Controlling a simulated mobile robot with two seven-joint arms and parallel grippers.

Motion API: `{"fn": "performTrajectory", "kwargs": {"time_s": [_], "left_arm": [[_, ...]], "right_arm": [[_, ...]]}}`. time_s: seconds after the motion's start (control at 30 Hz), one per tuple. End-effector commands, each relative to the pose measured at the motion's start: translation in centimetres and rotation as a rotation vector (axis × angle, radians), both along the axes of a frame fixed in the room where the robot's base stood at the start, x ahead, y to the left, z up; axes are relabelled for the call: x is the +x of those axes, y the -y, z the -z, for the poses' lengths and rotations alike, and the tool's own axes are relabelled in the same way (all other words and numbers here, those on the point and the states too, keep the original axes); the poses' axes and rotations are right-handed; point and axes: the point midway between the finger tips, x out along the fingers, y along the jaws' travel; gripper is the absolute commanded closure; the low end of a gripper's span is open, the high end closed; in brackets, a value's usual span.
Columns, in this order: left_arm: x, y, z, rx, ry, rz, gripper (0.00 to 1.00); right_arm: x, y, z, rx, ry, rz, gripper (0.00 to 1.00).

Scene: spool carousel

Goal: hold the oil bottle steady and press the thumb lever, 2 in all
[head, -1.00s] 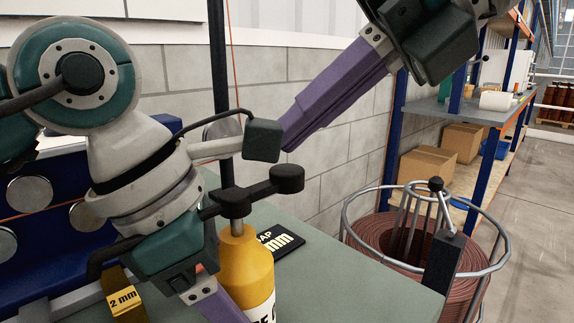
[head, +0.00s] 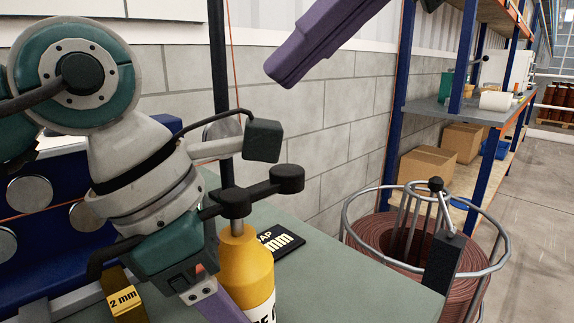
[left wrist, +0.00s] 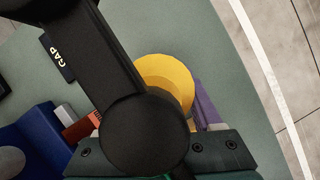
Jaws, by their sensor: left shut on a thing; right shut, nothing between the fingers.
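The oil bottle (head: 246,268) is yellow with a pale label and stands upright on the green bench top. Its black thumb lever (head: 262,191) sits on top, a bar with round ends. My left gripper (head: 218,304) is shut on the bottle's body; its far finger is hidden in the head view. In the left wrist view the lever (left wrist: 143,130) covers much of the yellow bottle (left wrist: 165,72), with a purple finger beside it. My right gripper (head: 280,72) is shut and empty, in the air above the lever and clear of it.
A black gap card (head: 283,241) lies behind the bottle. A yellow 2 mm block (head: 124,300) is at lower left. A wire reel (head: 385,238) stands right of the bench (head: 350,275). Shelves (head: 460,112) with boxes stand behind. The bench right of the bottle is clear.

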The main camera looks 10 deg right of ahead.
Motion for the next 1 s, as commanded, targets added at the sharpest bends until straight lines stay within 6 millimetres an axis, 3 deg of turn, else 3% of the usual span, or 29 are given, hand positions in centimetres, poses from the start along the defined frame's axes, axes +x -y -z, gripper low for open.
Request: {"fn": "performTrajectory", "kwargs": {"time_s": [0.27, 0.3, 0.6, 0.87, 1.0], "left_arm": [[0.0, 0.0, 0.0, -0.001, 0.0, 0.0, 1.0], [0.0, 0.0, 0.0, -0.001, 0.0, 0.0, 0.33], [0.0, 0.0, 0.0, 0.0, 0.0, 0.0, 0.0], [0.0, -0.1, -0.2, 0.0, 0.001, 0.0, 0.0], [0.0, -0.6, -1.6, -0.001, 0.003, 0.0, 0.0]], "right_arm": [[0.0, 0.0, 0.0, 0.0, 0.0, 0.0, 1.0], [0.0, 0.0, 0.0, 0.0, 0.0, 0.0, 1.0], [0.0, 0.0, 0.0, 0.0, 0.0, 0.0, 1.0], [0.0, 0.0, 0.0, -0.001, 0.0, 0.001, 1.0], [0.0, 0.0, 0.0, 0.0, 0.0, 0.0, 1.0]]}}
